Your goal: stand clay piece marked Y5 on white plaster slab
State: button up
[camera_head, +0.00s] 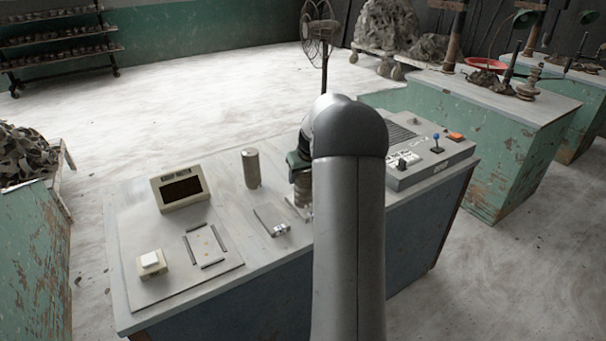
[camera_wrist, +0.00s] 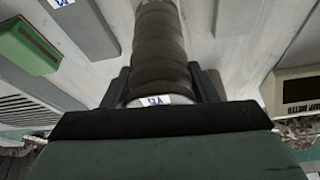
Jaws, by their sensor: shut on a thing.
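My gripper (camera_wrist: 163,92) is shut on a brown ribbed clay piece (camera_wrist: 160,50). A small white tag reading Y5 (camera_wrist: 152,101) shows on it, close to the jaws. In the head view my gripper (camera_head: 299,165) is partly hidden behind my arm, above the middle of the table. The lower part of the held piece (camera_head: 303,197) shows beneath it; I cannot tell whether it touches anything. A pale flat slab (camera_head: 272,222) lies just left of it and has a small fitting or tag at its front. Whether this is the white plaster slab is unclear.
Another clay cylinder (camera_head: 251,168) stands left of my gripper. A meter box (camera_head: 181,188) and a white button (camera_head: 150,260) stand farther left. A control box (camera_head: 428,150) is at the right. A green box (camera_wrist: 28,45) and grey slab (camera_wrist: 80,28) show at the wrist view's left.

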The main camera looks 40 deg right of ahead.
jog(key=shift+r, duration=0.1)
jog(key=o, duration=1.4)
jog(key=shift+f, duration=0.2)
